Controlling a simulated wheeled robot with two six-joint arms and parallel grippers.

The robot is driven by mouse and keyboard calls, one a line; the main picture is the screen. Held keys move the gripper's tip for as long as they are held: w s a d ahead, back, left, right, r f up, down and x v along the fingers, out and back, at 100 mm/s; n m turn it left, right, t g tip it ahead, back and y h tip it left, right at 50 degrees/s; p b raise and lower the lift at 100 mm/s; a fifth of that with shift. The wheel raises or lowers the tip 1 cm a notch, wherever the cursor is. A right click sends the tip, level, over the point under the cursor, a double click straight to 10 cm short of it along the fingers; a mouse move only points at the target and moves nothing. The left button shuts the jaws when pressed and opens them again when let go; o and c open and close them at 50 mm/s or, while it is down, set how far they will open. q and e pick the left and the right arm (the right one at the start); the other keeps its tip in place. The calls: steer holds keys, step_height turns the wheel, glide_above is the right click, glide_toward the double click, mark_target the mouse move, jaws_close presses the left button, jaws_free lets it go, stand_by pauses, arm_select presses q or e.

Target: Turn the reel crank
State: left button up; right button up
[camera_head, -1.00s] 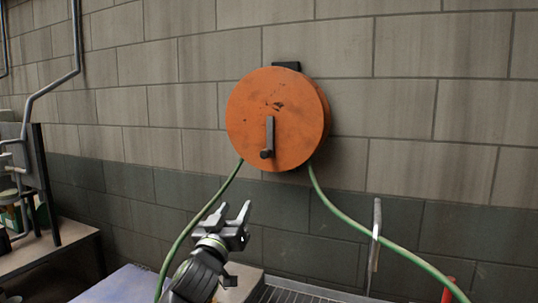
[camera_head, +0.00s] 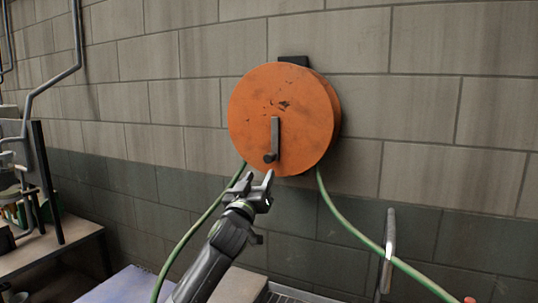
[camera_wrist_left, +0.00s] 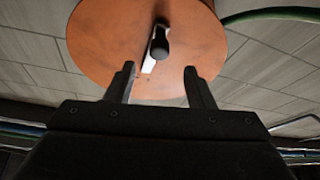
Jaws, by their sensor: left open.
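The orange round reel (camera_head: 280,100) is mounted on the block wall, with a dark bracket at its top. Its crank (camera_head: 275,138) is a grey arm hanging down from the reel's middle, with a dark knob at its lower end. My left gripper (camera_head: 257,180) is open and empty, just below the reel and the knob in the head view. In the left wrist view the reel (camera_wrist_left: 100,45) fills the upper middle. The crank knob (camera_wrist_left: 160,48) shows beyond and above the gap between the open fingertips (camera_wrist_left: 160,70), apart from them. My right gripper is not in view.
A green hose (camera_head: 345,222) hangs from the reel on both sides; its left run passes close behind my left arm. A grey upright handle (camera_head: 389,240) stands at lower right. A bench (camera_head: 50,250) and pipes (camera_head: 60,78) are at the left.

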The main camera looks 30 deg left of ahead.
mark_target(267, 160)
arm_select(q)
steer(key=p+x, duration=0.2)
steer(key=x, duration=0.5)
steer(key=shift+r, duration=0.15)
steer(key=shift+w+a+r+p, duration=0.1)
steer(key=shift+w+r+p, duration=0.1)
steer(key=shift+w+p, duration=0.3)
steer(key=shift+w+r, duration=0.1)
steer(key=shift+w, duration=0.35)
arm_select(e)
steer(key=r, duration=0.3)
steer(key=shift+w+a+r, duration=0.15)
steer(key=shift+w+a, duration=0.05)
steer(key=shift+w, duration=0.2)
arm_select(q)
steer(key=shift+c, duration=0.5)
jaws_close()
